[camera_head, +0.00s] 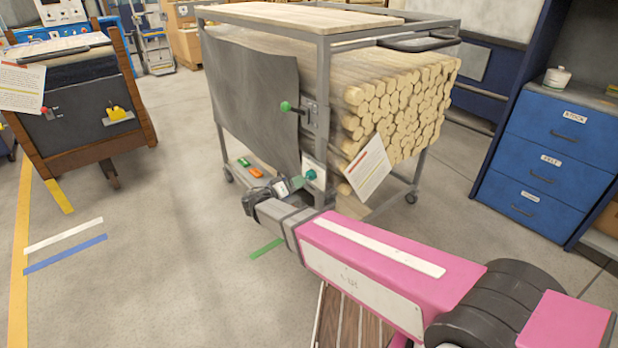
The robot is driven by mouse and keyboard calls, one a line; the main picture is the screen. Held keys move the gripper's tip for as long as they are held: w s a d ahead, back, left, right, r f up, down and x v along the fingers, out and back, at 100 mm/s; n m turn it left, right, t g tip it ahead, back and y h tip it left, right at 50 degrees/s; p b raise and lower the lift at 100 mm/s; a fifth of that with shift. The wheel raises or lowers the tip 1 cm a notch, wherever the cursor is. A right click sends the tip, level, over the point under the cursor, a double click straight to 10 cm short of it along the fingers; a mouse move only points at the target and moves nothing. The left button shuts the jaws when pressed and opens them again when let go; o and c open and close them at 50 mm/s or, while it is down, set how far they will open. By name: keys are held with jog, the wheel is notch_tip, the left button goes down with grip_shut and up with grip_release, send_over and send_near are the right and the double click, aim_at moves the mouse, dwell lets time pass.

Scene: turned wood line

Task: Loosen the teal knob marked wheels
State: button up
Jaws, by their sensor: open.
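The teal knob (309,175) sits on a small pale plate low on the front corner post of the wood cart (322,90). Any marking on the plate is too small to read. My gripper (286,187) is open, just left of the knob and close to it. I cannot tell whether its fingers touch the knob or reach around it. The pink arm comes in from the lower right and partly covers the cart's lower corner.
A lever with a green ball (286,106) sticks out above the knob. A paper sheet (367,168) hangs to its right. Green and orange blocks (249,167) lie low on the cart. Blue drawers (545,160) stand at right.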

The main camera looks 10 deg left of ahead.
aim_at(307, 177)
jog(key=shift+x, duration=3.15)
jog(key=c, duration=0.9)
